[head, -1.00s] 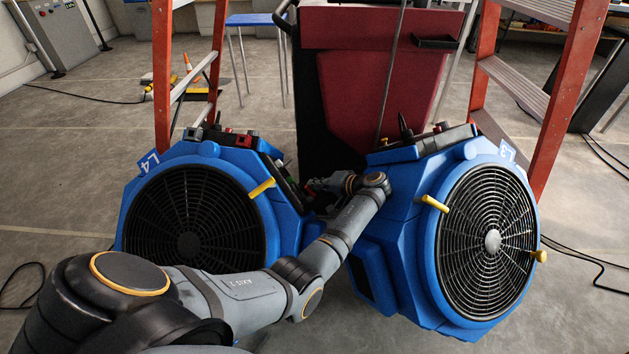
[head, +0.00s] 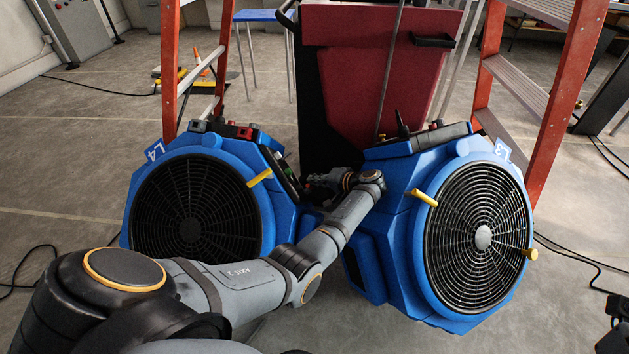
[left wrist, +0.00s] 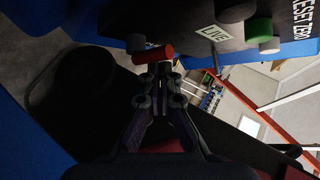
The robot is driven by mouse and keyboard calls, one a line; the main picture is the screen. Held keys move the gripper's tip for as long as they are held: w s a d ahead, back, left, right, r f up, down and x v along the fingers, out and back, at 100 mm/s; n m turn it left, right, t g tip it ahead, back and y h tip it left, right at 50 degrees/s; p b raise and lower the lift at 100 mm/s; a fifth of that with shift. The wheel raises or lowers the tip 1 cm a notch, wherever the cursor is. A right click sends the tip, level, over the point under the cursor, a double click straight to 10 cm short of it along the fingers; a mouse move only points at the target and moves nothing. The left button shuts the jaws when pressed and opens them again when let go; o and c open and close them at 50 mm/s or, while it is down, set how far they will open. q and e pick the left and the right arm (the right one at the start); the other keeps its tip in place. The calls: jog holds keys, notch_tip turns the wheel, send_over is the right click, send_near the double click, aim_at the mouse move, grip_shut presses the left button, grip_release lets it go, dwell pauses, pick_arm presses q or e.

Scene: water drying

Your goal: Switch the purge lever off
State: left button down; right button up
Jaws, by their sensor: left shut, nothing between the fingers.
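Two blue blowers stand on the floor, a left one marked L4 (head: 140,204) and a right one marked L3 (head: 407,262). My left arm reaches between them. My left gripper (head: 312,181) is small and partly hidden there, beside the control panel (head: 283,170) on L4's inner side. In the left wrist view my left gripper (left wrist: 157,70) is shut and empty. Its fingertips are close below a red cylindrical handle (left wrist: 152,53) on a dark panel; I cannot tell if they touch. I see no label reading purge. A dark part at the head view's lower right edge may be my right gripper (head: 613,325).
A label reading LIVE (left wrist: 213,32) and a green knob (left wrist: 258,31) are on the panel near the red handle. A dark red cabinet (head: 350,80) stands behind the blowers. Orange ladders (head: 172,70) flank it. Cables (head: 570,262) lie on the floor.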

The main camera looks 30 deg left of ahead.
pick_arm(q)
jog(key=shift+w+a+f+b, duration=0.2)
jog(key=shift+w+f+b, duration=0.05)
jog(key=shift+w+b, duration=0.1)
notch_tip(320, 180, up, 10)
dwell(0.6)
dwell(0.4)
